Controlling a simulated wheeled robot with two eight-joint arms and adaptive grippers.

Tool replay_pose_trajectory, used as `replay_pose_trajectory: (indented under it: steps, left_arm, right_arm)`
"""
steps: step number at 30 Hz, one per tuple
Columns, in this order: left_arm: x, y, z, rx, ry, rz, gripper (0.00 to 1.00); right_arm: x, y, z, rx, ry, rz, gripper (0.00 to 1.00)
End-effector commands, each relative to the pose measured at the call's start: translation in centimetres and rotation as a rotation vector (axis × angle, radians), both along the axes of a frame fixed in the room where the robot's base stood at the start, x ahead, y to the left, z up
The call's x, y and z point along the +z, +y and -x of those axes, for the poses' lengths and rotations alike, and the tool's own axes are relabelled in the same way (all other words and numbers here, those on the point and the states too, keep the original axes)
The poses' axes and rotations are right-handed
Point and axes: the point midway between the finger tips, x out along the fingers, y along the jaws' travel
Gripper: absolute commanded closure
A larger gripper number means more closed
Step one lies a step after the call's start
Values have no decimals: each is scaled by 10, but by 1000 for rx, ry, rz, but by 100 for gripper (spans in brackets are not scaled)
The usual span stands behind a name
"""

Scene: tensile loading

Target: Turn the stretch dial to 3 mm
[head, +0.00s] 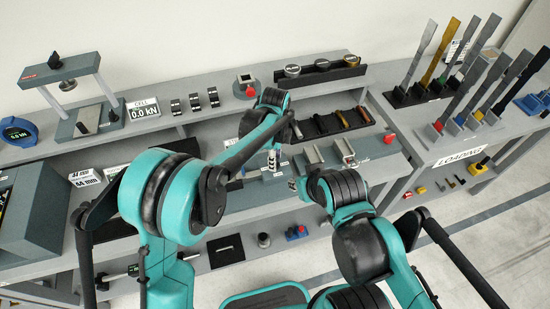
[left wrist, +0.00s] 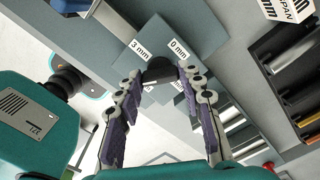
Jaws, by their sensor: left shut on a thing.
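The stretch dial (left wrist: 158,70) is a dark knob on a blue-grey plate (left wrist: 196,32) in the left wrist view. A "3 mm" label (left wrist: 141,49) sits at its upper left and a "0 mm" label (left wrist: 179,49) at its upper right. My left gripper (left wrist: 160,79) is shut on the dial, with one purple-padded finger at each side. Any pointer on the dial is hidden or too small to tell. In the head view, my left gripper (head: 272,163) reaches down at the bench and the dial is hidden. My right gripper (head: 298,186) is beside it; its jaws are unclear.
A black tray (head: 318,131) with metal pieces lies behind the grippers, near a red button (head: 390,138). A small press (head: 85,122) and a "0.0 kN" display (head: 143,110) stand at left. A rack of upright strips (head: 440,88) stands at right.

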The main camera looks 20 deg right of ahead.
Motion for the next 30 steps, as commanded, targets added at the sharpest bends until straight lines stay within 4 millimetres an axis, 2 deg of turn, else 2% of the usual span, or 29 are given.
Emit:
replay_pose_trajectory:
  steps: [21,30]
  left_arm:
    - [0,0,0,-668,-1,1,91]
    - [0,0,0,-875,-1,1,91]
  right_arm:
    - [0,0,0,0,0,0,69]
    - [0,0,0,0,0,0,69]
